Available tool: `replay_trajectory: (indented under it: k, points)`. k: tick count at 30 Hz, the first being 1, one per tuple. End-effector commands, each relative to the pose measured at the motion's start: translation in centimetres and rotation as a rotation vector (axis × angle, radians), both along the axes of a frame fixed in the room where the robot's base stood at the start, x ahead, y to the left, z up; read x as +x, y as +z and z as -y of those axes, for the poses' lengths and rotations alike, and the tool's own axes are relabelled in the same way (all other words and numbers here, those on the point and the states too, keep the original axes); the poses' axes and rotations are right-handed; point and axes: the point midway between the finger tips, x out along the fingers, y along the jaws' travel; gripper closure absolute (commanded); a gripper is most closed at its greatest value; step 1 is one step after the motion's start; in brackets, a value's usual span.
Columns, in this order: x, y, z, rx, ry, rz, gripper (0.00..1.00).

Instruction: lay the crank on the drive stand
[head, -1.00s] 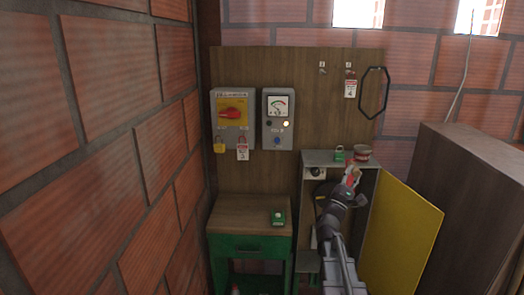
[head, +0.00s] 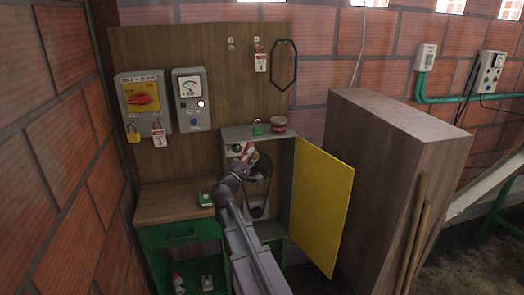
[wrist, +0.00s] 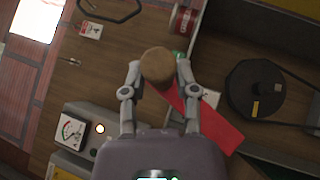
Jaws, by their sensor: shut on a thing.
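The crank is in my gripper (wrist: 157,72). Its round wooden handle (wrist: 157,64) sits between the two fingertips in the wrist view, and its flat red arm (wrist: 212,122) extends beyond, toward the lower right. In the head view my gripper (head: 246,160) is in front of the open grey drive stand, and a bit of red of the crank (head: 249,150) shows at its tip. The drive stand (head: 285,150) has its yellow door (head: 322,213) swung open to the right. A black pulley and belt show inside, and the pulley (wrist: 256,88) is clear in the wrist view.
A green padlock (head: 258,127) and a red tin (head: 278,124) stand on the drive stand's top. A wooden-topped green bench (head: 165,204) is at left, with a small green object (head: 206,199) on it. A large brown cabinet (head: 385,170) stands at right.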

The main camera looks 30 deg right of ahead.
Motion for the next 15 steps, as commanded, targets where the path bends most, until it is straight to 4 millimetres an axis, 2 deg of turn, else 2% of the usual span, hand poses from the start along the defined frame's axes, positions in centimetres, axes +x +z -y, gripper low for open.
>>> replay_trajectory:
  k: [8,15]
  points:
    - [3.3,-3.4,-3.5,0.258,0.009,0.066,1.00]
    - [5.9,-6.9,-7.6,0.500,0.002,0.127,1.00]
